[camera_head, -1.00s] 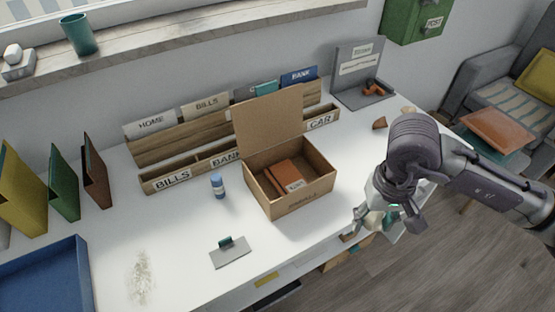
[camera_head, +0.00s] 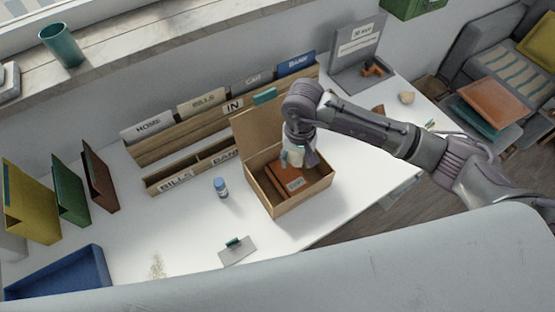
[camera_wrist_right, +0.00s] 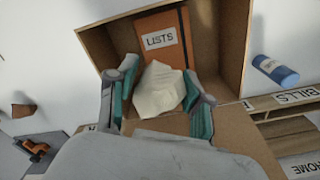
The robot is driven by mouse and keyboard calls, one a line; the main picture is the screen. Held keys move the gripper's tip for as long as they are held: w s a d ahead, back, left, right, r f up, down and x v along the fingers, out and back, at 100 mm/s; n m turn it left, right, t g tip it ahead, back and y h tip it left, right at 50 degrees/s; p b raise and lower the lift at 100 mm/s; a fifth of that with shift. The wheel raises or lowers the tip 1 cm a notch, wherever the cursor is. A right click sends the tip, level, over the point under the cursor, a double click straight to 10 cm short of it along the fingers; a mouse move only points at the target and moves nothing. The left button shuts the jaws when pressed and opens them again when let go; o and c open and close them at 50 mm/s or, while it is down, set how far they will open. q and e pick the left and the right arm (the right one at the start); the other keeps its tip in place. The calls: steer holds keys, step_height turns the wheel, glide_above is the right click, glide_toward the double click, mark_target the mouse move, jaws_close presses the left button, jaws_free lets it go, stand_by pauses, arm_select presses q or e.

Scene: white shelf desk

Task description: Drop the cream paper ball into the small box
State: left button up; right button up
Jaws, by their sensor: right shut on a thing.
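The cream paper ball (camera_wrist_right: 160,90) is crumpled and sits between the teal-padded fingers of my right gripper (camera_wrist_right: 160,98) in the right wrist view. In the head view my right gripper (camera_head: 299,160) is over the open small cardboard box (camera_head: 290,205), and the ball (camera_head: 296,155) shows only partly there. The box's lid flap stands up at the back. A brown notebook (camera_head: 287,180) labelled "LISTS" lies inside; it also shows in the wrist view (camera_wrist_right: 165,38). The ball appears above the box opening. My left gripper is not in view.
A wooden file organizer (camera_head: 205,165) with labelled dividers stands behind the box. A blue tray (camera_head: 60,275) lies front left. A pale arm link of mine crosses the bottom.

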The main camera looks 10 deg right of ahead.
step_height(320, 180, down, 2)
steer(key=shift+f+b, duration=0.2)
steer(key=shift+b, duration=0.1)
steer(key=shift+f, duration=0.6)
steer(key=o, duration=0.9)
steer(key=shift+w+r, duration=0.1)
steer(key=shift+r, duration=0.25)
step_height(320, 180, up, 11)
steer(key=shift+r, duration=0.2)
